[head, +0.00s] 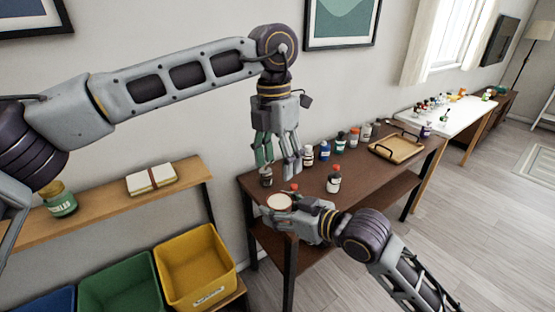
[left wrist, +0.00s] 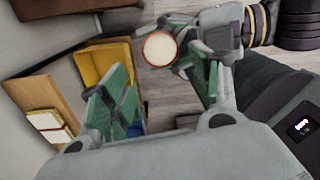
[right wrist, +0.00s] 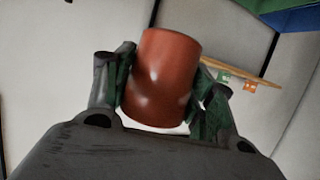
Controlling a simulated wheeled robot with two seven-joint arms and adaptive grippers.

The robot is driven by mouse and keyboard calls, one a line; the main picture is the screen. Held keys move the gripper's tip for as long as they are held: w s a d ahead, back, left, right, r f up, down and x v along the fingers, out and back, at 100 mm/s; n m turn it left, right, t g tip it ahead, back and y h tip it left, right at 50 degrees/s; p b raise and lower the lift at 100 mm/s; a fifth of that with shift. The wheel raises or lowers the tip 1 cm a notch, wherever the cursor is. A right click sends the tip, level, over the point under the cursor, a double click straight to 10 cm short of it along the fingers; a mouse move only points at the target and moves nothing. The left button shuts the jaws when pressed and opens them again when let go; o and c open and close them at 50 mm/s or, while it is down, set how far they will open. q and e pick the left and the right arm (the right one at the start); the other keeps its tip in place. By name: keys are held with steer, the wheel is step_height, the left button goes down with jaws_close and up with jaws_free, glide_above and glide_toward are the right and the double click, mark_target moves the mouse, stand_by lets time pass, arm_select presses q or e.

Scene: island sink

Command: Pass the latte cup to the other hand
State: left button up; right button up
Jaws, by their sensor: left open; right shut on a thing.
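The latte cup shows in the right wrist view (right wrist: 163,78) as a reddish-brown cylinder between my right gripper's fingers. In the head view its pale round top (head: 279,202) faces up, with a thin reddish rim. My right gripper (head: 298,214) is shut on it near the dark table's front left corner. My left gripper (head: 277,160) is open and empty, pointing down above the cup and apart from it. In the left wrist view the cup top (left wrist: 159,49) lies beyond and between my left fingers (left wrist: 165,90).
A dark brown table (head: 390,165) carries several small bottles and a tan tray (head: 396,146). A wooden shelf (head: 105,205) at left holds a banded book (head: 152,177) and a green jar (head: 60,203). Yellow (head: 196,268), green (head: 120,287) and blue bins stand below it.

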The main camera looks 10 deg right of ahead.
mark_target(280, 199)
arm_select(q)
steer(key=shift+f, duration=0.1)
steer(key=shift+s+d+f, duration=0.1)
steer(key=shift+f, duration=1.85)
steer(key=shift+s+d+f, duration=0.1)
steer(key=shift+s+f, duration=0.05)
steer(key=shift+f, duration=1.85)
steer(key=shift+s+d+f, duration=0.1)
steer(key=shift+f, duration=1.85)
steer(key=c, duration=0.7)
steer(key=shift+c, duration=1.4)
arm_select(e)
steer(key=o, duration=1.3)
steer(key=shift+c, duration=0.2)
